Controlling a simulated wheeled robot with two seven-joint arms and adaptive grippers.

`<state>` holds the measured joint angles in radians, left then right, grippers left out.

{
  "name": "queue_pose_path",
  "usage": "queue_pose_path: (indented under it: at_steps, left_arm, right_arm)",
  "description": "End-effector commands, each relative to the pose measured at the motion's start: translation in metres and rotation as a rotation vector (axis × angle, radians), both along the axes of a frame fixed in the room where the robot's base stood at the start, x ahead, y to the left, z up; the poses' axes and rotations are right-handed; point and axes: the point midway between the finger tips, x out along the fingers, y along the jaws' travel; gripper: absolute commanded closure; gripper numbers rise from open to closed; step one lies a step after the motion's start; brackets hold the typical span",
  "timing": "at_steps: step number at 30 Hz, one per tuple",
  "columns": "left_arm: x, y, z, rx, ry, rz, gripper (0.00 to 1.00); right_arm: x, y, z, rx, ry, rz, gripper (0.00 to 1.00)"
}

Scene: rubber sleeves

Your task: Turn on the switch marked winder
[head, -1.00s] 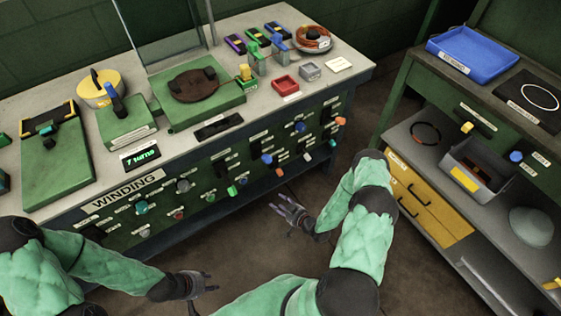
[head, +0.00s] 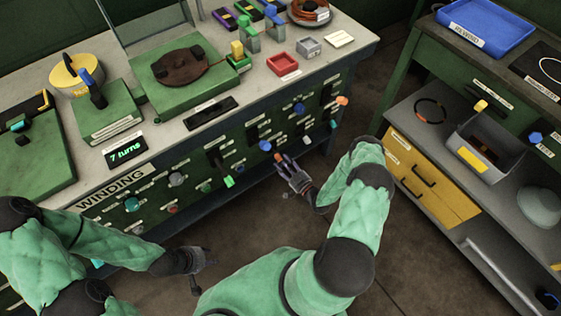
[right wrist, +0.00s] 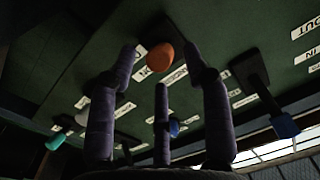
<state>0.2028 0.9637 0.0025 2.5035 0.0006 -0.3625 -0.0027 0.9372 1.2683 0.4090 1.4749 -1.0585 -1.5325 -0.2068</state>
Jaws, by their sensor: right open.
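The green switch panel (head: 235,160) on the front of the winding bench carries several coloured levers and knobs with small labels, and I cannot read which says winder. My right gripper (head: 283,161) is open at the lower middle of this panel, close to an orange-tipped control. In the right wrist view, an orange knob (right wrist: 160,56) shows between and beyond the spread fingers of my right gripper (right wrist: 159,70); I cannot tell whether they touch it. My left gripper (head: 203,258) hangs empty in front of the bench, away from the panel; its opening is unclear.
A blue-capped lever (head: 265,145) and a green-tipped lever (head: 228,181) are near my right gripper. In the right wrist view, a blue-tipped lever (right wrist: 285,126) is at the right. A shelf with yellow drawers (head: 430,190) stands right, with open floor between.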

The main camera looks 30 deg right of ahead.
Motion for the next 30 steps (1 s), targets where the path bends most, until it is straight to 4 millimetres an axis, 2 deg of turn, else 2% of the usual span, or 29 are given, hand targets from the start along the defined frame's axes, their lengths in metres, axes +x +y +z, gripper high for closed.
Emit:
queue_pose_path:
  at_steps: [6,17,22,23,30]
  left_arm:
    - [0.000,0.000,-0.008,0.000,0.000,0.000,0.60]
    - [0.000,0.000,-0.008,0.000,0.000,0.000,0.60]
    - [0.000,0.000,-0.008,0.000,0.000,0.000,0.60]
    - [0.000,0.000,-0.008,0.000,0.000,0.000,0.60]
    - [0.000,0.000,-0.006,0.000,0.000,0.000,0.60]
  right_arm:
    - [0.022,0.003,-0.001,0.000,0.000,0.001,0.51]
    - [0.026,0.003,0.000,0.001,0.001,-0.001,0.51]
    - [0.026,0.003,0.000,0.001,0.001,0.000,0.96]
    - [0.026,0.004,0.000,0.001,0.002,0.000,1.00]
    - [0.025,0.005,0.000,0.003,0.011,0.002,1.00]
